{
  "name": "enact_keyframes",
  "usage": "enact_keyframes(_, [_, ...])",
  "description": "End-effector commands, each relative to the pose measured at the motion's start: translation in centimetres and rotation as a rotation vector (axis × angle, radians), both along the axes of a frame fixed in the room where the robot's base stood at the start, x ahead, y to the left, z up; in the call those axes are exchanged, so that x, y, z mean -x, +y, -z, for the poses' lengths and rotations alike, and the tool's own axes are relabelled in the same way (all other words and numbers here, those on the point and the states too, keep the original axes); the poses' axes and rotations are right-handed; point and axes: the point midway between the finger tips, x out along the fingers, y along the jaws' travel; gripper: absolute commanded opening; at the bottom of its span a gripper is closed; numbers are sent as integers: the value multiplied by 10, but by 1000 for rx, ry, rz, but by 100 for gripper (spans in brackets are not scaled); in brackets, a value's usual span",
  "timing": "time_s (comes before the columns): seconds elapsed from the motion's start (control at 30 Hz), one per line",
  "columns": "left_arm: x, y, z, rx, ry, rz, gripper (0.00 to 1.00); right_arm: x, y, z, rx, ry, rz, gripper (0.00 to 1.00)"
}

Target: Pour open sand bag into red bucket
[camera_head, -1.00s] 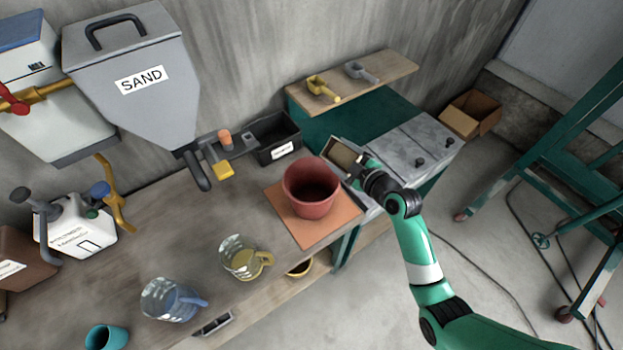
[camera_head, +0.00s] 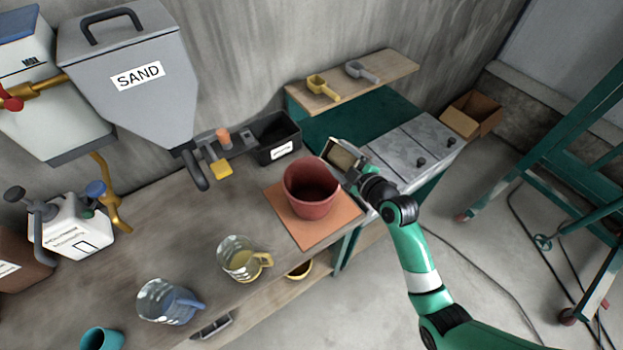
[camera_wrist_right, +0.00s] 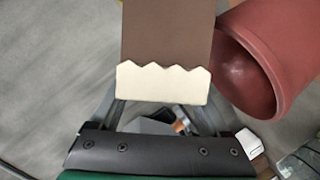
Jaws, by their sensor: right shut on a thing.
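The red bucket (camera_head: 308,207) stands upright on an orange square board on the workbench; its inside is dark. My right gripper (camera_head: 362,170) is shut on the open sand bag (camera_head: 341,153), just behind and right of the bucket, near the rim. In the right wrist view the bag (camera_wrist_right: 165,32) is brown with a cream zigzag edge (camera_wrist_right: 163,84) between my fingers, and the bucket (camera_wrist_right: 270,60) is close on its right. I cannot tell whether the bag touches the bucket. My left gripper is out of view.
A grey sand hopper (camera_head: 135,80) hangs at the left. A black bin (camera_head: 276,138) stands behind the bucket. Clear jugs (camera_head: 240,257) with yellow and blue handles are on the bench in front. A grey-topped cabinet (camera_head: 410,150) stands to the right.

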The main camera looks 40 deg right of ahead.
Motion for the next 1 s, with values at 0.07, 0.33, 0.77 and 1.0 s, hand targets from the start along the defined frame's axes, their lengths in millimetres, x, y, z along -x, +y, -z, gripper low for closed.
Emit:
enact_keyframes(0.07, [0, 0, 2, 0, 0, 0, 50, -1, 0, -1, 14, -7, 0, 0])
enact_keyframes(0.33, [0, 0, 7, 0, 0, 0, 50, -1, 1, 2, 52, -10, 0, 0])
enact_keyframes(0.77, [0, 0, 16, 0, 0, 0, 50, 0, 2, 6, 111, -14, 1, 0])
enact_keyframes(1.0, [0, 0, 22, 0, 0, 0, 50, 0, 3, 9, 141, -18, 1, 0])
